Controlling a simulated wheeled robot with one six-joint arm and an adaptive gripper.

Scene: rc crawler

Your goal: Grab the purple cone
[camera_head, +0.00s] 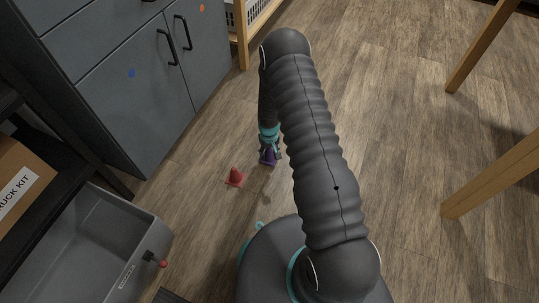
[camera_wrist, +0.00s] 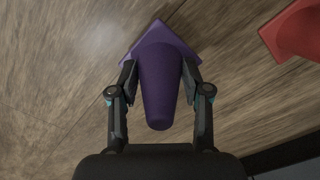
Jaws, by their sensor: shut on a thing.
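The purple cone (camera_head: 269,156) is on or just above the wooden floor, partly hidden by my gripper (camera_head: 270,148) in the head view. In the wrist view the purple cone (camera_wrist: 159,80) lies between the two fingers of my gripper (camera_wrist: 160,84), its square base toward the top of the picture and its narrow tip toward the palm. The fingers are shut on its sides. I cannot tell whether its base touches the floor.
A red cone (camera_head: 234,177) stands on the floor left of the purple one. A grey bin (camera_head: 155,222) is at lower left, below a dark shelf with a cardboard box (camera_head: 22,180). A grey cabinet (camera_head: 130,100) is at upper left. Wooden legs (camera_head: 490,170) stand at right.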

